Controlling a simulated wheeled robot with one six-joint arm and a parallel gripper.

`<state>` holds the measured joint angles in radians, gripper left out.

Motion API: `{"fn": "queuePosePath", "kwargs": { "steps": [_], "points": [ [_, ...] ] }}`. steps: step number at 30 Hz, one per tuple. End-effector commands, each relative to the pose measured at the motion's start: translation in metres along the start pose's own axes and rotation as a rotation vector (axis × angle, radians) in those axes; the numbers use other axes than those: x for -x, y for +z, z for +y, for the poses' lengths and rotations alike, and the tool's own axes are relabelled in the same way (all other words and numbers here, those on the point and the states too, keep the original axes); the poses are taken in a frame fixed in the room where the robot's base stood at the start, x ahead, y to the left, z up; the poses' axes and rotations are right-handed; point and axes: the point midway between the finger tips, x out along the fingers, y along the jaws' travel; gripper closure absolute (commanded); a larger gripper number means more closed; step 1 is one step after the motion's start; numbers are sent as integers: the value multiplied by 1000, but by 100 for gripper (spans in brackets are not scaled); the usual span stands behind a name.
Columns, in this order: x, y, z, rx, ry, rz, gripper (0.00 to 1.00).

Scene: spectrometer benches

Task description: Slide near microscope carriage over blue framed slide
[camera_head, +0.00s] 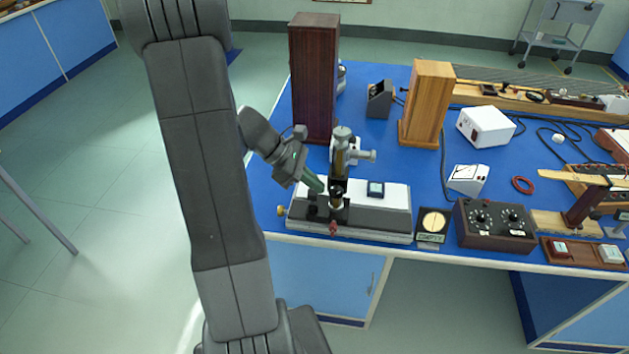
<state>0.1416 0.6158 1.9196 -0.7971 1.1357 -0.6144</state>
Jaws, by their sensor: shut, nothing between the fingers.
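The near microscope carriage (337,203) is the brass and black upright assembly near the left end of a grey rail base (385,227) at the bench's front edge. A white stage strip (397,194) runs along the base. The blue framed slide (376,189) lies on that strip, to the right of the carriage and apart from it. My gripper (318,186) is shut and empty, with its green-tipped fingers just left of the carriage. I cannot tell whether the fingertips touch it.
A tall dark wooden box (314,75) and a lighter wooden box (427,103) stand behind. A round gold dial plate (433,224) and a dark control box (495,225) sit right of the base. The strip right of the slide is clear.

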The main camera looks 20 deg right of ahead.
Motion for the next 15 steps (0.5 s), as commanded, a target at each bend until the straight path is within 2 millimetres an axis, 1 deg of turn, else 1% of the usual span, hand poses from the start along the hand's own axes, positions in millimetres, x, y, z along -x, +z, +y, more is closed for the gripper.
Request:
{"fn": "queuePosePath", "kwargs": {
  "steps": [9,11,15],
  "points": [
    [-2,2,0,-1,-1,0,100],
    [-6,5,0,-3,-1,0,100],
    [-25,23,-1,-4,-5,-1,100]
  ]
}}
